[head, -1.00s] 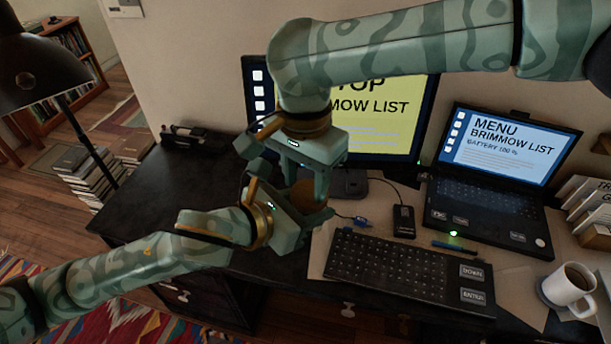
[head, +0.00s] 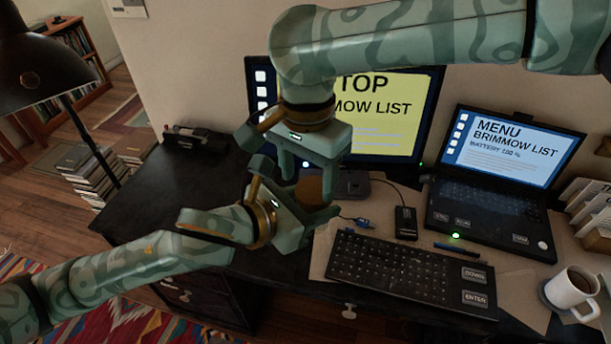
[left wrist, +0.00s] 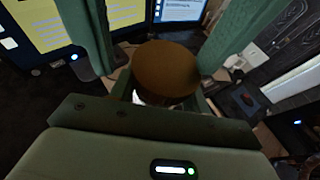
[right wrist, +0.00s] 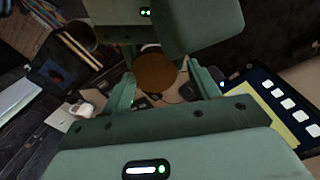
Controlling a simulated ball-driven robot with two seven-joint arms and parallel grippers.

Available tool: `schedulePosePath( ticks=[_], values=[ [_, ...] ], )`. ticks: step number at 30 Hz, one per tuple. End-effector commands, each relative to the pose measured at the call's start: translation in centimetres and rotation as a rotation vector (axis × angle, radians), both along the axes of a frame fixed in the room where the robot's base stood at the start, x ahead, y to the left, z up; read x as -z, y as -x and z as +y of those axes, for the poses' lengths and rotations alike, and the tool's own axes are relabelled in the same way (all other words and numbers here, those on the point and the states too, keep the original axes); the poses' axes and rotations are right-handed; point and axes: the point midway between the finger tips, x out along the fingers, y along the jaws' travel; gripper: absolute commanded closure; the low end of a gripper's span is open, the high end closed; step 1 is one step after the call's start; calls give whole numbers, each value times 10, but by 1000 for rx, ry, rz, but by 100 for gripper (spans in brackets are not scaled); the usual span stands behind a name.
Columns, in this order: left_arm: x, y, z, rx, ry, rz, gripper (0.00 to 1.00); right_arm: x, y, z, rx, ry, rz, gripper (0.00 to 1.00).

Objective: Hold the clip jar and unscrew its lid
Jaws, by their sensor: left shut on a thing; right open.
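The clip jar's round brown lid (head: 312,187) shows between my two grippers in the head view. It also shows from above in the left wrist view (left wrist: 166,68) and in the right wrist view (right wrist: 155,70). My left gripper (head: 303,215) is shut on the jar below the lid, and its fingers hide most of the jar body. A pale bit of the jar (left wrist: 140,98) shows under the lid. My right gripper (head: 308,172) is open above the lid, with its fingers pointing down on either side of it. I cannot tell whether they touch the lid.
Both grippers are above the dark desk (head: 185,190). A monitor (head: 390,125) stands behind them. A keyboard (head: 405,270), a laptop (head: 480,210) and a white mug (head: 568,292) are to the right. A black lamp (head: 45,70) is at the left. The desk's left part is mostly clear.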

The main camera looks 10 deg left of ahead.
Motion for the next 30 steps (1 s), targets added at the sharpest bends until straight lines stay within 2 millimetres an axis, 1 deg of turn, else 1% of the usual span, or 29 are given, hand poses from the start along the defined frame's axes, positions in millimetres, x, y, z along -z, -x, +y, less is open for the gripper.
schedulePosePath(
  ticks=[1, 3, 5, 6, 7, 8, 12, 15, 17, 19, 27, 30],
  values=[
    [0, 0, 1, -1, -2, 0, 100, -9, -1, 0, 1, -1, -2, 38],
    [1, 0, 1, -1, -4, 4, 100, -19, -1, 0, 2, -2, -5, 38],
    [2, 0, 1, -1, -5, 5, 100, -25, -1, 0, 2, -4, -3, 38],
    [3, 0, 1, -1, -5, 6, 100, -27, -1, 0, 2, -5, -4, 36],
    [3, 0, 1, -1, -6, 7, 100, -29, -2, 0, 2, -4, -5, 28],
    [4, 1, 1, -1, -7, 7, 100, -33, -2, -1, 3, -5, -7, 28],
    [5, 1, 1, 0, -8, 10, 100, -58, -1, -9, 3, -10, -15, 28],
    [5, 1, 1, 0, -9, 11, 100, -64, 0, -11, 2, -12, -14, 28],
    [5, 1, 1, 0, -9, 12, 100, -60, 1, -11, 2, -12, -12, 28],
    [6, 1, 1, 0, -9, 12, 100, -51, 1, -11, 2, -12, -10, 28],
    [6, 1, 1, 0, -10, 13, 100, -6, 0, -11, 3, -13, -11, 28],
    [6, 1, 1, 0, -10, 13, 100, 5, 0, -11, 4, -15, -13, 28]
  ],
)
